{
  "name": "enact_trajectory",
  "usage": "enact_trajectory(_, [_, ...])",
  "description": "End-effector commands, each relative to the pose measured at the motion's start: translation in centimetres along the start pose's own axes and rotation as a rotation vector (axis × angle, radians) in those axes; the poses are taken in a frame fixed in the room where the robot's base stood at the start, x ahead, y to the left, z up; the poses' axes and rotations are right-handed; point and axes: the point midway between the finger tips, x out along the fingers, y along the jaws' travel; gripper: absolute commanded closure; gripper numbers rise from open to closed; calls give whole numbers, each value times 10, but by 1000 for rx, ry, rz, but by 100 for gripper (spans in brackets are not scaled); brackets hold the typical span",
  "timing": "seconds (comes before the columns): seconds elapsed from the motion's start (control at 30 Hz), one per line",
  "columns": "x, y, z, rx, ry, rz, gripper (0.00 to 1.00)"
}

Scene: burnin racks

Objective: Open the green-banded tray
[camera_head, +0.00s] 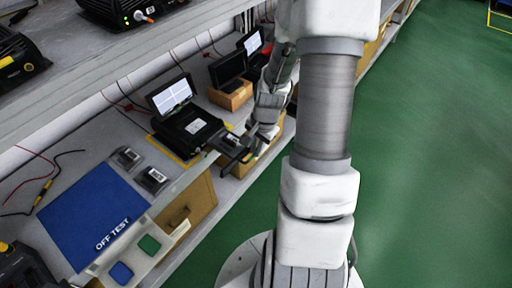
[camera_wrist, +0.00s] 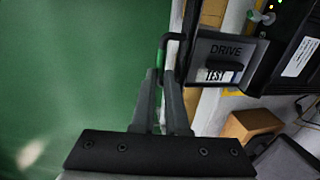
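The tray (camera_wrist: 222,47) sticks out from the front of a black test unit (camera_wrist: 290,45) in the wrist view. It bears a dark piece marked DRIVE and a white TEST label. Its dark handle (camera_wrist: 166,42) stands at its outer end. My gripper (camera_wrist: 162,72) has its two narrow fingers close together on either side of the handle bar. In the head view my gripper (camera_head: 233,155) is at the tray (camera_head: 229,139), in front of the black unit (camera_head: 187,128) with a lit screen. A green strip shows between the fingers; I cannot tell whether it is the band or the floor.
More units with screens (camera_head: 228,70) stand farther along the bench. Loose drives (camera_head: 152,179) lie near a blue OFF TEST mat (camera_head: 88,215). A shelf (camera_head: 110,55) overhangs the bench. Green floor (camera_head: 430,150) to the right is clear.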

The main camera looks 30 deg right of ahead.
Motion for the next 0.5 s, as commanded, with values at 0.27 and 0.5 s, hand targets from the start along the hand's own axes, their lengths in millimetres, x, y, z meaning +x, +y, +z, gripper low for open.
enact_trajectory(0.27, [0,0,0,0,0,-1,76])
enact_trajectory(0.5, [-15,-1,0,0,2,-1,76])
